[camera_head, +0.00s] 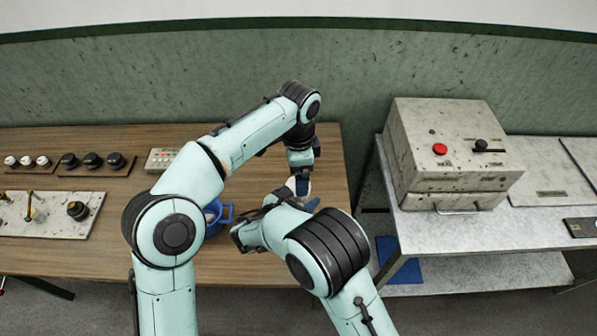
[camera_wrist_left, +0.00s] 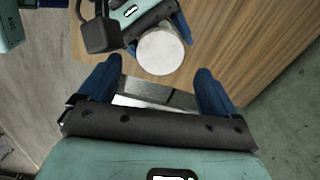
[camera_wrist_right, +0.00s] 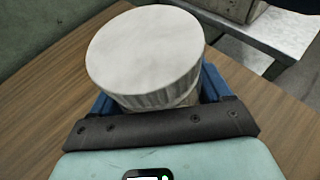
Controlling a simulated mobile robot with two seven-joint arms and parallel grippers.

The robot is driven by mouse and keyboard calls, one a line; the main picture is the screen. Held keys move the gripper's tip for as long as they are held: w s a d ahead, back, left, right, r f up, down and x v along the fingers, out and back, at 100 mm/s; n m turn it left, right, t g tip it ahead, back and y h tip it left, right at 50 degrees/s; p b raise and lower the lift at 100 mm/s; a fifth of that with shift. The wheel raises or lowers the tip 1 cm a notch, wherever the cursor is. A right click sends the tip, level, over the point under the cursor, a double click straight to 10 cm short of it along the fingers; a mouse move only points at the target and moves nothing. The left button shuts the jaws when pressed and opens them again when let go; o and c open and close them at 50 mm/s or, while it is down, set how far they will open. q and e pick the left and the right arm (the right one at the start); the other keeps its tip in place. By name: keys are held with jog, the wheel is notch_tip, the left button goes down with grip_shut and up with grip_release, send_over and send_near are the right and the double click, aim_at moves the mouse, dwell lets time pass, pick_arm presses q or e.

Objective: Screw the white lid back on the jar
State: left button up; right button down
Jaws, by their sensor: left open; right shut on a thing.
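The white lid (camera_wrist_right: 145,50), round with a ribbed side, sits on top of the jar (camera_wrist_right: 188,98), whose pale body shows only as a sliver under it; I cannot tell how tightly it sits. My right gripper (camera_wrist_right: 155,92) is shut on the jar just below the lid. In the left wrist view the lid (camera_wrist_left: 160,50) shows from above, between the right gripper's blue fingers. My left gripper (camera_wrist_left: 157,78) is open and empty, its fingers pointing towards the lid and apart from it. In the head view my arms mostly hide the jar.
A blue basin (camera_head: 226,213) stands on the wooden table (camera_head: 60,250), partly behind my left arm. A panel with knobs (camera_head: 50,214) lies at the left. A grey box with a red button (camera_head: 450,150) stands on a metal bench (camera_head: 450,228) at the right, across a gap.

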pick_arm(q)
jog(key=shift+c, duration=0.3)
